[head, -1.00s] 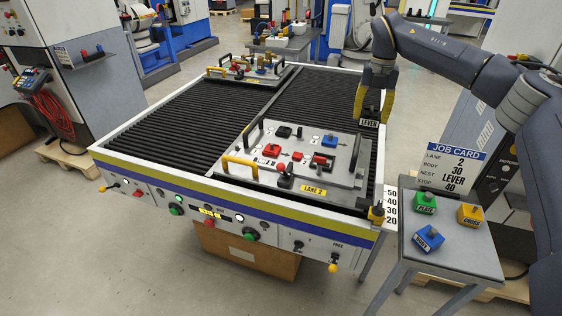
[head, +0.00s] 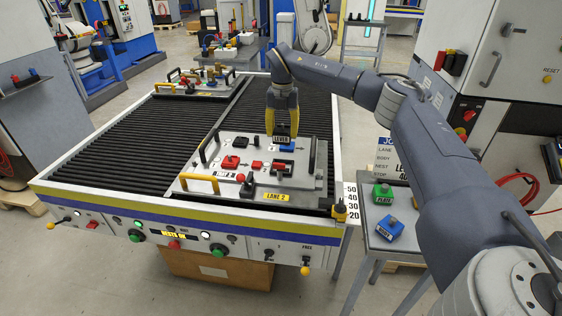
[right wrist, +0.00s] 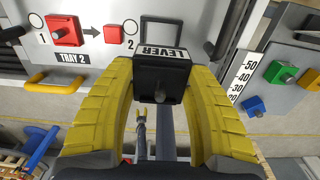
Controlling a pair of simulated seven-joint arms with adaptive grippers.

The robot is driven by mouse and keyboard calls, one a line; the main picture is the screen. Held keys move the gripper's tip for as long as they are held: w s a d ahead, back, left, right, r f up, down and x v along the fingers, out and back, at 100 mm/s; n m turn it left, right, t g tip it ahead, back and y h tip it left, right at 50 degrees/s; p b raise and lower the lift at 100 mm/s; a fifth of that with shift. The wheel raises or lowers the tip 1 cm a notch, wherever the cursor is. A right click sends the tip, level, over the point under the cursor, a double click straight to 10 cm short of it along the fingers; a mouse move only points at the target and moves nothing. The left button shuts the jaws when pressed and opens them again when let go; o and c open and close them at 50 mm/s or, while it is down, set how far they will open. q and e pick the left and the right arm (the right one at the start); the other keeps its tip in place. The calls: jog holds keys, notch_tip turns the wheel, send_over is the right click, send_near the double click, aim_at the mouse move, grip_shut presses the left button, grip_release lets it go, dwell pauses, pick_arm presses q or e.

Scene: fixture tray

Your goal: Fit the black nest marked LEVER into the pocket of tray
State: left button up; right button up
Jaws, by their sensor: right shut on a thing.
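My right gripper (head: 282,128) is shut on the black nest (head: 281,140), whose white label reads LEVER. The nest is above the far part of the grey tray (head: 205,181), apart from the plate. In the right wrist view the nest (right wrist: 162,78) sits between the yellow fingers of the gripper (right wrist: 162,66), label toward the top of the picture. A black square outline (head: 283,168), which looks like the pocket, lies on the tray nearer than the nest. My left gripper is not in view.
A side table holds a green block (head: 382,194) and another blue block (head: 390,229). Black rollers (head: 130,150) lie left of the tray.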

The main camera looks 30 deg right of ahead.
notch_tip(320, 180, down, 12)
jog(key=shift+f, duration=0.15)
dwell(0.6)
jog(key=o, duration=1.4)
jog(key=shift+f, duration=0.15)
notch_tip(320, 180, up, 12)
jog(key=shift+r, duration=0.15)
